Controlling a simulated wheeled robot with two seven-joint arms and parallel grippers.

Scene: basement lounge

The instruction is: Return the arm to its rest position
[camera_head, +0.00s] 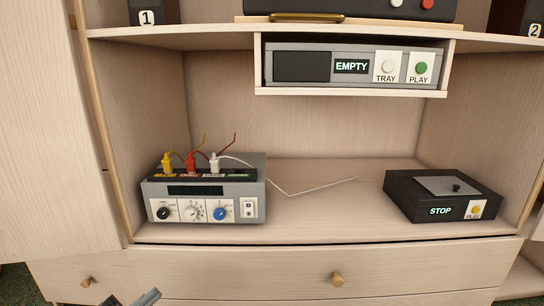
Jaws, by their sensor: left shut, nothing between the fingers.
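My left gripper (146,298) shows only as a small dark grey tip at the bottom edge, left of the middle. It is shut and empty, in front of the drawer and apart from everything on the shelf. The rest of the left arm is out of the frame. My right gripper is not in view.
A grey amplifier (203,195) with yellow, red and white plugs stands on the wooden shelf (320,225). A black player (440,196) reading STOP sits at the right. A disc unit (352,67) reading EMPTY hangs above. A drawer (250,270) with round knobs is below.

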